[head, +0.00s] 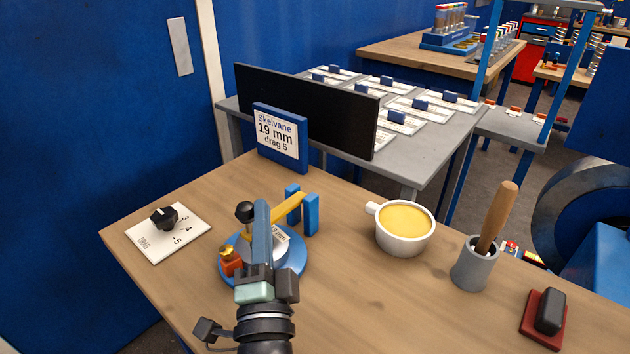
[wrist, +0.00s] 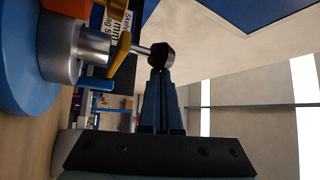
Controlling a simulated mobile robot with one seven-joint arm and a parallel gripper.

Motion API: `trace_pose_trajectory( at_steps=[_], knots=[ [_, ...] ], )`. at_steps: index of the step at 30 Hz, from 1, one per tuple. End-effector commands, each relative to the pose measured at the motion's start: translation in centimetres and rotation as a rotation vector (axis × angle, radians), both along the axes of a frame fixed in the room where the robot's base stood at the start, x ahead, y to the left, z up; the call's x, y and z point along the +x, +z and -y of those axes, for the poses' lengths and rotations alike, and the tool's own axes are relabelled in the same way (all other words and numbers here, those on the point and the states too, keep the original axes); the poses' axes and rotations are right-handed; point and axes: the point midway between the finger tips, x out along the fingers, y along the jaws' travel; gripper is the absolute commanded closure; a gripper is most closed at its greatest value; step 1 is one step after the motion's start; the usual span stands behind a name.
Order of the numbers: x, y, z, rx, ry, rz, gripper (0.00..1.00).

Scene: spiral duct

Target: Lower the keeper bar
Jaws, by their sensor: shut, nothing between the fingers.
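The yellow keeper bar (head: 288,208) reaches from the silver hub of a round blue-based device (head: 293,266) to between two upright blue posts (head: 312,214). It appears raised at a slant, though my gripper partly hides the device. The yellow piece also shows in the wrist view (wrist: 121,54), beside the silver cylinder (wrist: 88,52). A black knob (head: 244,209) on a thin rod stands by the hub. My gripper (head: 262,205) is shut and empty above the device. In the wrist view its fingertips (wrist: 161,72) overlap the knob; I cannot tell whether they touch it.
A drag dial plate (head: 147,240) lies left. A sign reading 19 mm, drag 5 (head: 278,140) stands behind. A cup of yellow stuff (head: 403,243), a grey pot with a wooden-handled tool (head: 466,272) and a red-and-black pad (head: 536,325) are right. Clear wood lies front right.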

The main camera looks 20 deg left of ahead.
Motion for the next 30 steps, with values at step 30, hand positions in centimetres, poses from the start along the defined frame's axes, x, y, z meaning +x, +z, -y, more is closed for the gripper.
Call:
trace_pose_trajectory(
  at_steps=[30],
  knots=[
    [-10.9,-4.0,5.2,0.000,0.001,0.000,1.00]
  ],
)
